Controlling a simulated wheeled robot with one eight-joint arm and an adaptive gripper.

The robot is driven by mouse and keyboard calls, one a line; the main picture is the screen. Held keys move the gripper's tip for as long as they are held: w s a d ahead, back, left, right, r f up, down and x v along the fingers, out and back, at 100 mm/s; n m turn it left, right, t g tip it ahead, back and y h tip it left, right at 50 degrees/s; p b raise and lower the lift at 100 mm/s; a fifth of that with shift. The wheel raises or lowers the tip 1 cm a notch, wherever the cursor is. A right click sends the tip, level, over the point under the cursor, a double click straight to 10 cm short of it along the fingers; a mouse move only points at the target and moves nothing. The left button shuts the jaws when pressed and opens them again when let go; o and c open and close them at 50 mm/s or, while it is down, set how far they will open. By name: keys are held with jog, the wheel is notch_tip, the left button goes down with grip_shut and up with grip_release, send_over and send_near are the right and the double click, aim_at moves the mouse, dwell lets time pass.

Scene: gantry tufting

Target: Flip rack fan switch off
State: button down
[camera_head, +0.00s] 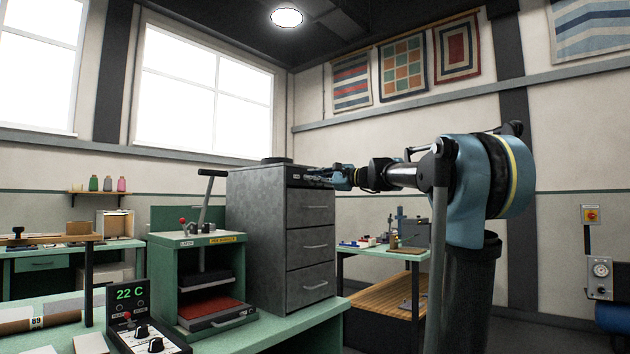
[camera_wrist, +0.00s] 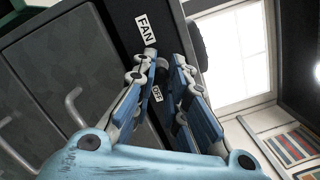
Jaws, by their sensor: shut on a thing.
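The rack is a grey cabinet (camera_head: 258,240) with several drawers, and a black strip (camera_head: 297,170) runs along its top front edge. In the wrist view the dark strip carries a white FAN label (camera_wrist: 145,29) and a small OFF label (camera_wrist: 157,94). A small dark switch (camera_wrist: 163,62) shows between these labels, largely hidden by the fingers. My blue gripper (camera_wrist: 166,60) is shut on it, with a fingertip on each side. The switch's exact position is hard to tell. In the head view my gripper (camera_head: 335,177) is at the strip's right end.
A green press (camera_head: 205,255) with a raised lever stands left of the cabinet on the green bench (camera_head: 300,325). A control box (camera_head: 140,325) reading 22 C is at the front left. A side table (camera_head: 385,253) with tools stands behind my arm.

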jog(key=shift+a+f+n+t+y, duration=0.15)
jog(key=shift+f+t+y, duration=0.15)
jog(key=shift+y, duration=0.3)
jog(key=shift+d+f+n+t+y, duration=0.1)
jog(key=shift+f+t+y, duration=0.2)
jog(key=shift+y, duration=0.3)
jog(key=shift+a+f+n+t+y, duration=0.15)
jog(key=shift+f+t+y, duration=0.15)
jog(key=shift+y, duration=0.3)
jog(key=c, duration=1.6)
grip_release()
jog(key=shift+d, duration=0.1)
jog(key=v, duration=1.2)
jog(key=shift+w+f, duration=0.1)
